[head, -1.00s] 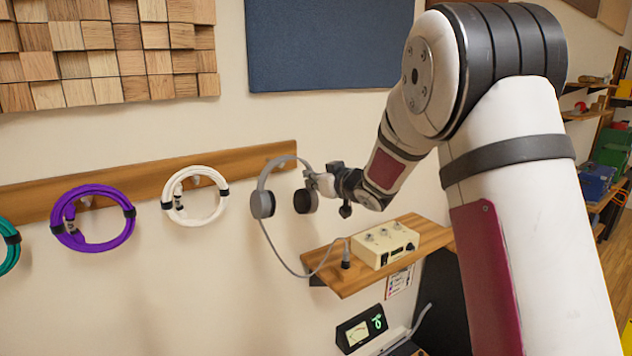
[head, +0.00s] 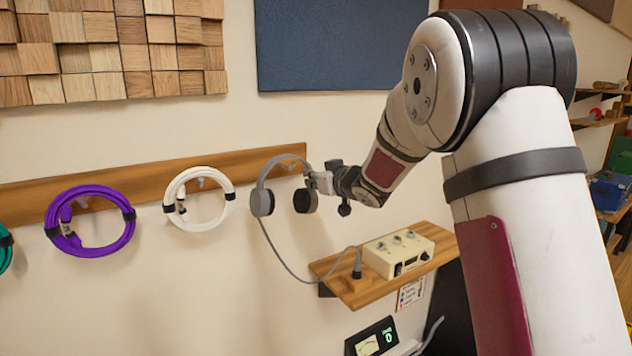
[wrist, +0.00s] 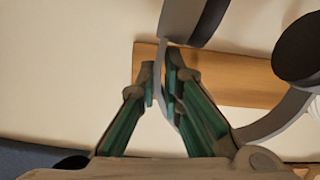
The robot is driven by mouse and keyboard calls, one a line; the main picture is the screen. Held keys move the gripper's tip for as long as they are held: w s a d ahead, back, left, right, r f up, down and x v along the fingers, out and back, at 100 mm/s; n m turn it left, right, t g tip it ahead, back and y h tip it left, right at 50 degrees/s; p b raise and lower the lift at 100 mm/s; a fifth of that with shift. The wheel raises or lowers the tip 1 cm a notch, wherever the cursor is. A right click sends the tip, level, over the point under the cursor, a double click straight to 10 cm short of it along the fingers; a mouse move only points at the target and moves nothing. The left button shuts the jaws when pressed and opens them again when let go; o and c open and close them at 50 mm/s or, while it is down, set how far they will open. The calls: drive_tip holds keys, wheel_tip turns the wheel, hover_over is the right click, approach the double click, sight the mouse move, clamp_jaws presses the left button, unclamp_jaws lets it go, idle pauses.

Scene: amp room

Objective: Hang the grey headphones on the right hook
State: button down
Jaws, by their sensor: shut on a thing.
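The grey headphones (head: 262,203) hang from my gripper (head: 310,179) in the head view, in front of the right end of the wooden hook rail (head: 244,164). Their headband arches at the top and the two dark-padded cups hang below it. My gripper is shut on the band at its right side; the wrist view shows the fingertips (wrist: 160,82) pinching the thin grey band. A small pale hook (head: 292,167) seems to show under the arch at the rail's right end. Whether the band touches it, I cannot tell. A grey cable (head: 283,262) runs from the headphones to the shelf.
A white cable coil (head: 228,205) and a purple coil (head: 128,232) hang on the rail to the left. A wooden shelf (head: 350,290) with a cream box (head: 410,253) juts out below right. A blue panel (head: 335,45) is above.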

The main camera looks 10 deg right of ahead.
drive_tip(key=shift+b+x, duration=0.6)
drive_tip(key=shift+x, duration=0.6)
drive_tip(key=shift+w+a+f+b, duration=0.25)
drive_tip(key=shift+w+f+b, duration=0.3)
drive_tip(key=shift+f, duration=0.35)
drive_tip(key=c, duration=1.7)
unclamp_jaws()
drive_tip(key=shift+f, duration=0.1)
drive_tip(key=shift+o, duration=0.2)
drive_tip(key=shift+s, duration=0.15)
